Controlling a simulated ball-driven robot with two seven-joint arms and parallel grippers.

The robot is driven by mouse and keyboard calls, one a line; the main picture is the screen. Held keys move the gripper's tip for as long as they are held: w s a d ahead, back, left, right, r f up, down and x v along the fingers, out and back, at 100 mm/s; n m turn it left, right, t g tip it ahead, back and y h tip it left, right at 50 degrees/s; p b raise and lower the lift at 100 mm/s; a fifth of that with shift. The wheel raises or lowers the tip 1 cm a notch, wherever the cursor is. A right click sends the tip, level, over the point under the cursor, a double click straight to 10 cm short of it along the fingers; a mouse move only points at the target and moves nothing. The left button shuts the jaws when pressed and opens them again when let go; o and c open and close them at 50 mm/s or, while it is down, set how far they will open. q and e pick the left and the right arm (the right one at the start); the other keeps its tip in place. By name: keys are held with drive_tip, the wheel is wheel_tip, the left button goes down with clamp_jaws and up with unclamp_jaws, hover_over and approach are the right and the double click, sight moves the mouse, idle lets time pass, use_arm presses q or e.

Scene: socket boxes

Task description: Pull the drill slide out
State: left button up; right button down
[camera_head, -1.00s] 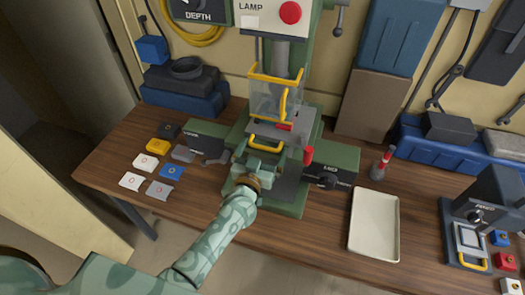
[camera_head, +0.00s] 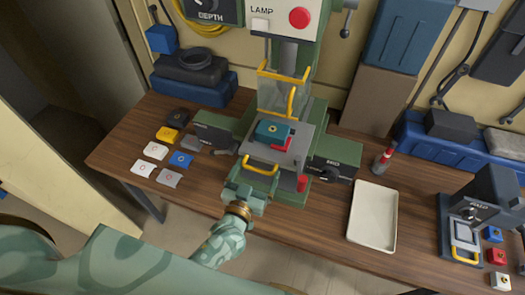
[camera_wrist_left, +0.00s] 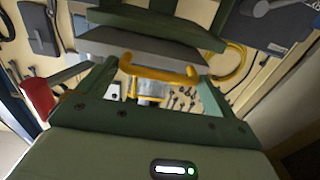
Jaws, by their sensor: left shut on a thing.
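The drill slide (camera_head: 295,150) is a grey plate on the green drill press, drawn forward from under the yellow-edged clear guard (camera_head: 283,92). A teal block (camera_head: 273,131) with a yellow ring sits on it beside a red piece. The slide's yellow handle (camera_head: 262,170) is at its front edge; it also shows in the left wrist view (camera_wrist_left: 158,76), between the fingers. My left gripper (camera_head: 256,180) is shut on this handle, in front of the press. The grip contact itself is partly hidden. My right gripper is not in view.
Several small coloured blocks (camera_head: 181,159) lie left of the press. A white tray (camera_head: 373,216) lies to the right, with a red-topped bottle (camera_head: 384,159) behind it. A dark grey device (camera_head: 480,205) stands at far right. Bare wood lies around the tray.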

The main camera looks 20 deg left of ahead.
use_arm(q)
drive_tip(key=s+p, duration=0.1)
drive_tip(key=s, duration=0.6)
drive_tip(key=o, duration=1.1)
drive_tip(key=shift+w, duration=0.1)
drive_tip(key=s, duration=0.5)
drive_tip(key=s+b, duration=0.1)
drive_tip(key=s, duration=0.5)
drive_tip(key=s+b, duration=0.1)
drive_tip(key=s, duration=0.4)
drive_tip(key=shift+s+a, duration=0.2)
drive_tip(key=shift+a, duration=0.05)
